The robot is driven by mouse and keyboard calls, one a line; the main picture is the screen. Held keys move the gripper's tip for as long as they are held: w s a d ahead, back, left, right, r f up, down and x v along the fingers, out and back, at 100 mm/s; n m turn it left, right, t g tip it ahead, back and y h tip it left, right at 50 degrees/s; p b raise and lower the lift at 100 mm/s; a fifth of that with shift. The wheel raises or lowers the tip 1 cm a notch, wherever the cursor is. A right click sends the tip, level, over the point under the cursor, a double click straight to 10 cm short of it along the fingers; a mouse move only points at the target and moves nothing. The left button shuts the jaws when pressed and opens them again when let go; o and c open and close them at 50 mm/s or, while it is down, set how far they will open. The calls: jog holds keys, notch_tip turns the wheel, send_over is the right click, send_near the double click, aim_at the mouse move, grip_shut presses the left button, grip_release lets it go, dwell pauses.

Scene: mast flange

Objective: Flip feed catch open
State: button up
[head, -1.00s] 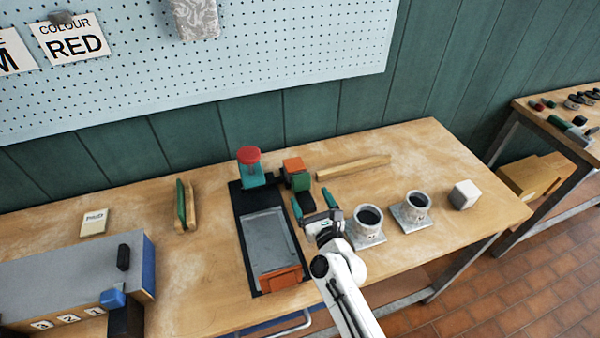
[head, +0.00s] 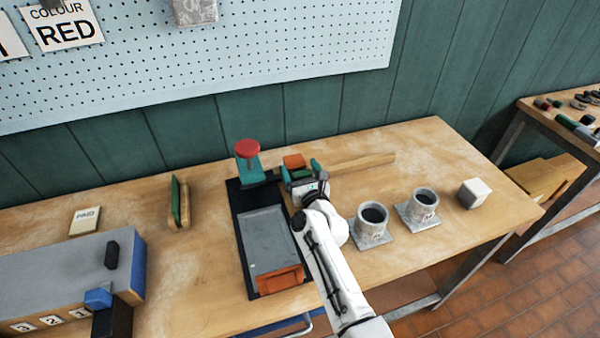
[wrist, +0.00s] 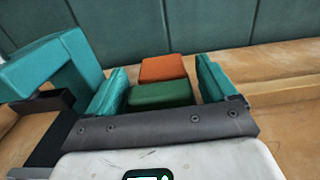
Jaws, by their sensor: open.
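A small block with an orange top (head: 294,161) and a green part stands beside the teal press at the back of the bench. In the wrist view its orange part (wrist: 163,68) lies behind the green part (wrist: 161,95). I cannot tell which part is the feed catch. My gripper (head: 300,173) is open, with its teal fingers on either side of the block. In the wrist view the fingers (wrist: 160,80) flank the green part, with a gap visible on the right. Whether either finger touches it is unclear. My gripper hides the block's lower part in the head view.
The teal press (head: 250,172) with its red knob (head: 246,148) stands close left of my gripper. A grey tray (head: 265,240) lies in front of it. A wooden bar (head: 362,162) lies to the right. Two grey cups (head: 373,218) (head: 424,203) stand right of my arm.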

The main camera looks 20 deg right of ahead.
aim_at(304, 177)
jog(key=c, duration=1.4)
jog(key=s+p, duration=0.1)
jog(key=s, duration=0.2)
jog(key=shift+s+r, duration=0.1)
jog(key=shift+s, duration=0.15)
jog(key=shift+c, duration=0.2)
jog(key=shift+w, duration=0.1)
jog(key=o, duration=1.4)
jog(key=shift+o, duration=0.2)
jog(key=s+p, duration=0.5)
jog(key=s, duration=0.6)
